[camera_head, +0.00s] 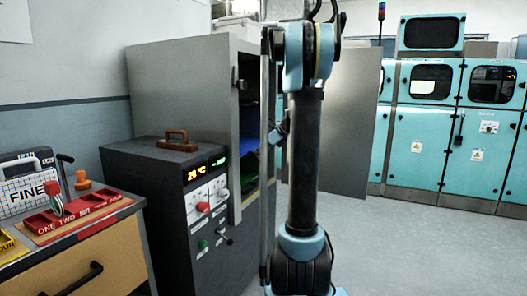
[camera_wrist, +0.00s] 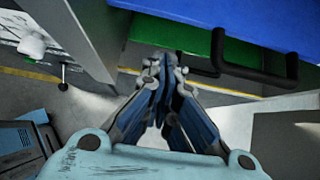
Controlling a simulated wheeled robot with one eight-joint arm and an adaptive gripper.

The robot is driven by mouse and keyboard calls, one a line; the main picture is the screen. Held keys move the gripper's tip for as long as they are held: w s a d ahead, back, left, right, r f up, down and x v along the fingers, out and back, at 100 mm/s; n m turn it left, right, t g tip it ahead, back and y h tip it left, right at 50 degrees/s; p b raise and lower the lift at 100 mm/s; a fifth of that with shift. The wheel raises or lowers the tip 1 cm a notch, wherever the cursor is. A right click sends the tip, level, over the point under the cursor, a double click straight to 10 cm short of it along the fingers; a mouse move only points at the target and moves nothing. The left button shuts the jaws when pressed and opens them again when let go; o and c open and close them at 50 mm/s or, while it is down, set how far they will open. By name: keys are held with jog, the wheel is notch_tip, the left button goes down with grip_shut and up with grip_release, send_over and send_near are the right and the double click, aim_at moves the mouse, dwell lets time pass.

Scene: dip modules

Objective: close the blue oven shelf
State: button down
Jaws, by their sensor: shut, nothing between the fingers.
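The grey oven (camera_head: 185,85) stands open in the head view, its door (camera_head: 345,120) swung out to the right behind my arm. Inside, a strip of the blue shelf (camera_head: 251,163) shows above the green shelf (camera_head: 250,190). In the wrist view the blue shelf (camera_wrist: 235,18) fills the top right, with part of the green shelf (camera_wrist: 205,45) beside it. A black bar handle (camera_wrist: 250,74) runs in front of them; I cannot tell which shelf carries it. My gripper (camera_wrist: 158,65) is shut and empty, left of the handle and apart from it. My arm hides much of the opening in the head view.
A dark control unit (camera_head: 160,180) with knobs and a display stands before the oven. A wooden cabinet (camera_head: 85,255) with a red tray (camera_head: 85,213) is at the left. Teal machines (camera_head: 425,130) line the back right. The grey floor (camera_head: 430,240) at the right is clear.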

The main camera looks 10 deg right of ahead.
jog(key=w+a+f, duration=0.2)
jog(key=w+a, duration=0.2)
jog(key=a, duration=0.1)
jog(key=shift+a+f, duration=0.2)
jog(key=shift+f, duration=0.15)
